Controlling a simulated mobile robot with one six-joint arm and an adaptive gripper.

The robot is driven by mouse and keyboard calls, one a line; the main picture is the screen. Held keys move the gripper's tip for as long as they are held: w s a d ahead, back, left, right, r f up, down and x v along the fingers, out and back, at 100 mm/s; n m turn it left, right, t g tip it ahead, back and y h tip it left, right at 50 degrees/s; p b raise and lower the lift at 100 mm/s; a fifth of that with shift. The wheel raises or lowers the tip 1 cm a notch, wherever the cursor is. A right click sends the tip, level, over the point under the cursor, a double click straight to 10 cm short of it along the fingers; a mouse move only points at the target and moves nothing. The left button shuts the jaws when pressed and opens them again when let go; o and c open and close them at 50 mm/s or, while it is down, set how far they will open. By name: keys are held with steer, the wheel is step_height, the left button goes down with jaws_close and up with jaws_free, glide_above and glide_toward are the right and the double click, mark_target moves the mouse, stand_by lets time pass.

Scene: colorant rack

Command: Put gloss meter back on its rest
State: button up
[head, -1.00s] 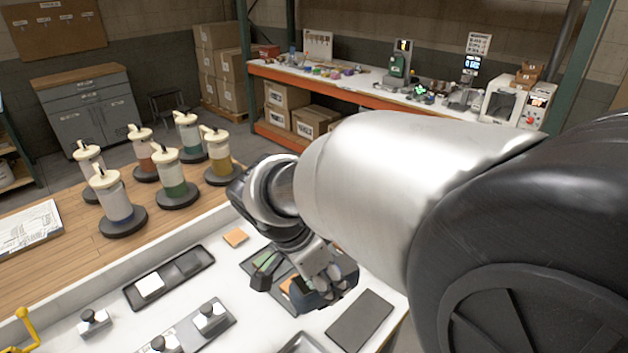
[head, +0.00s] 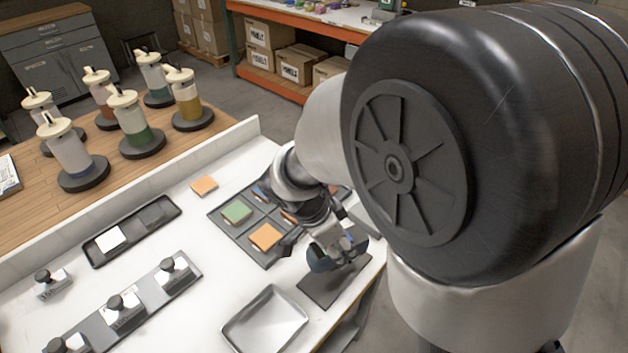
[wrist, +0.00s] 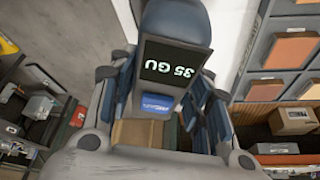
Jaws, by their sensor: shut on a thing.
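The gloss meter is a dark blue-grey device. In the head view it (head: 322,260) is partly covered by my gripper (head: 338,238). In the wrist view the meter (wrist: 172,75) shows a lit screen reading "35 GU", upside down, between the fingers of my gripper (wrist: 165,105), which is shut on it. A flat dark grey pad (head: 318,292), which looks like the rest, lies near the right edge of the white table. The meter is over or at the far part of this pad. I cannot tell whether they touch.
A dark tray (head: 220,216) with green and orange tiles is beside my gripper. An empty metal tray (head: 265,320) lies left of the pad. A long dark tray (head: 130,232) and several black-knobbed blocks (head: 172,272) are further left. Colorant dispensers (head: 135,125) stand behind.

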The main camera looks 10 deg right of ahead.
steer(key=shift+f+b, duration=0.8)
steer(key=shift+f, duration=1.75)
steer(key=shift+f+b, duration=0.2)
steer(key=shift+b, duration=0.1)
steer(key=o, duration=1.5)
steer(key=shift+r, duration=0.15)
